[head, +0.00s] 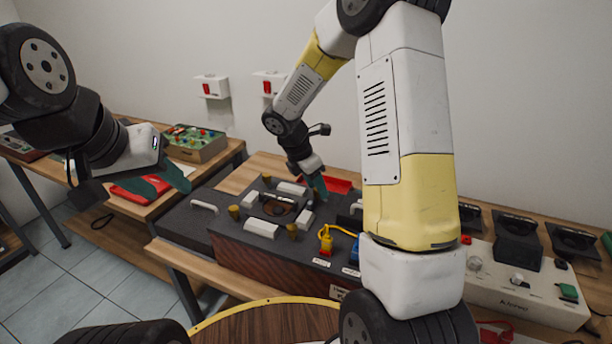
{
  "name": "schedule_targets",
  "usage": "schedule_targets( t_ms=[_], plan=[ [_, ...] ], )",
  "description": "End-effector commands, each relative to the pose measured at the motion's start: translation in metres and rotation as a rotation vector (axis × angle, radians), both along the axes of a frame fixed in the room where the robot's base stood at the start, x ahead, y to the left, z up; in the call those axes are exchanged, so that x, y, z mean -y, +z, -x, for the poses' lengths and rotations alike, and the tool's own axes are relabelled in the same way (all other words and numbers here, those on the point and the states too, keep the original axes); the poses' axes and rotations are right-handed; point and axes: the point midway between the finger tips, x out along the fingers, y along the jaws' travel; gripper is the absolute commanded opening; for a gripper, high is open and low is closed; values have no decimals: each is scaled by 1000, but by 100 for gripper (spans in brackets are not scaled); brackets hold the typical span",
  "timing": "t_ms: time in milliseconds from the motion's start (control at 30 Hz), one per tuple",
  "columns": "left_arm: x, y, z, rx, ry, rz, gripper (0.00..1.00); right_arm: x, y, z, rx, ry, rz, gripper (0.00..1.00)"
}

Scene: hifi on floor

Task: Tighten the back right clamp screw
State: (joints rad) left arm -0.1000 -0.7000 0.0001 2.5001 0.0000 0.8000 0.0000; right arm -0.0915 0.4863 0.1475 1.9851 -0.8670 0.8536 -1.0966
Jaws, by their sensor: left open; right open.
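The dark grey box (228,231) with a wooden front stands on the bench. White bars and a round dark part (270,207) are on its top. Brass-coloured clamp screws show at the front left (234,212), front right (292,230) and back left (266,181). The back right clamp screw is hard to make out, close under my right gripper. My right gripper (319,190) points down over the box's back right area, its teal fingers open; I cannot tell whether they touch anything. My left gripper (166,183) is open and empty, in the air left of the box.
A yellow plug with a cable (326,240) sits on the box's right part. A red tray (338,185) lies behind. A white panel device (520,285) is at the right, partly behind my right arm. A green-topped box (195,143) and a red item (140,189) are on the left bench.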

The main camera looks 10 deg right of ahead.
Motion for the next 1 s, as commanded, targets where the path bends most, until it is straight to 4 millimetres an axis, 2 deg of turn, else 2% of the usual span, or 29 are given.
schedule_targets(
  t_ms=[233,267,467,500,767,1000],
  plan=[
    [0,0,0,0,0,0,45,1,-1,0,0,0,0,45],
    [0,0,0,0,0,0,45,1,-1,0,0,0,0,41],
    [0,0,0,0,0,0,45,0,-1,0,0,0,0,2],
    [0,0,0,0,0,0,45,0,-1,0,0,0,0,0],
    [0,0,0,0,0,0,45,0,-1,0,0,-13,0,0],
    [0,0,0,0,0,0,45,-1,-1,-1,-1,-105,0,0]
  ],
)
